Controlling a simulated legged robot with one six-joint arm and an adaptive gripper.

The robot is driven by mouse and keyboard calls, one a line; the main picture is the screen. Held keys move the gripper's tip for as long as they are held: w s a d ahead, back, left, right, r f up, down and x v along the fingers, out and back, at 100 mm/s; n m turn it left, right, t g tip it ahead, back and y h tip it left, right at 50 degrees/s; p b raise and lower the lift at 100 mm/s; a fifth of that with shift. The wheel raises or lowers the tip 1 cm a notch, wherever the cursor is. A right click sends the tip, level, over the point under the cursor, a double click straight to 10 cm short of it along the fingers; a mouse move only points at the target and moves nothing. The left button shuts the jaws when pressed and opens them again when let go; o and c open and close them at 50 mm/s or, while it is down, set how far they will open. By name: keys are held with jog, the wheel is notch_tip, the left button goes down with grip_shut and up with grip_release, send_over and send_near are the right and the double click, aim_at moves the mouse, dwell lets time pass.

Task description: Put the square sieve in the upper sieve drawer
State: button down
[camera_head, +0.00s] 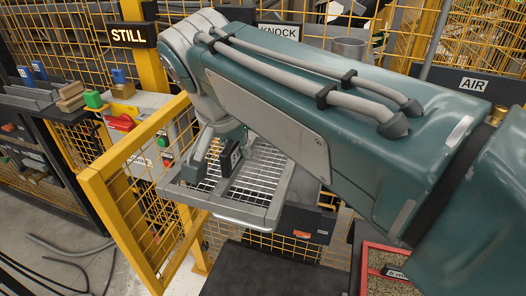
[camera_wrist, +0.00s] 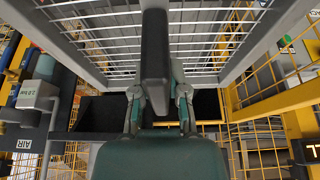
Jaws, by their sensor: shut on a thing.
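The square sieve (camera_head: 262,178) is a grey frame with a wire mesh, held in the air in front of the yellow fencing. In the wrist view, its mesh (camera_wrist: 205,42) fills the upper middle, with a dark upright handle (camera_wrist: 155,60) at the centre. My gripper (camera_head: 222,158) is shut on this handle; its two fingers show on either side of it in the wrist view (camera_wrist: 159,100). A dark box with an orange label (camera_head: 306,224) shows partly below and behind the sieve. I cannot tell whether it is the upper sieve drawer. My arm hides much behind.
An open yellow mesh gate (camera_head: 97,197) stands left of the sieve, close to it. A control box with a red switch (camera_head: 121,123) is behind it. A dark mat (camera_head: 252,275) and a red-rimmed tray (camera_head: 364,262) lie below. Hoses (camera_head: 65,247) lie on the left floor.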

jog(key=w+d+f, duration=0.2)
jog(key=w+f, duration=0.1)
jog(key=w, duration=0.1)
jog(key=w+d+f, duration=0.2)
jog(key=w, duration=0.2)
jog(key=w+d+f, duration=0.2)
jog(key=w+f, duration=0.1)
jog(key=w, duration=0.1)
jog(key=shift+w+d+f, duration=0.1)
jog(key=shift+d+f, duration=0.1)
jog(key=shift+f, duration=0.1)
jog(key=shift+w+d+f, duration=0.1)
jog(key=shift+w+f, duration=0.1)
jog(key=shift+f, duration=0.05)
jog(key=shift+s+x, duration=0.2)
jog(key=shift+x, duration=0.75)
jog(key=shift+s+x, duration=0.15)
jog(key=shift+x, duration=0.85)
jog(key=shift+f, duration=0.15)
jog(key=c, duration=0.6)
grip_release()
jog(key=shift+c, duration=0.2)
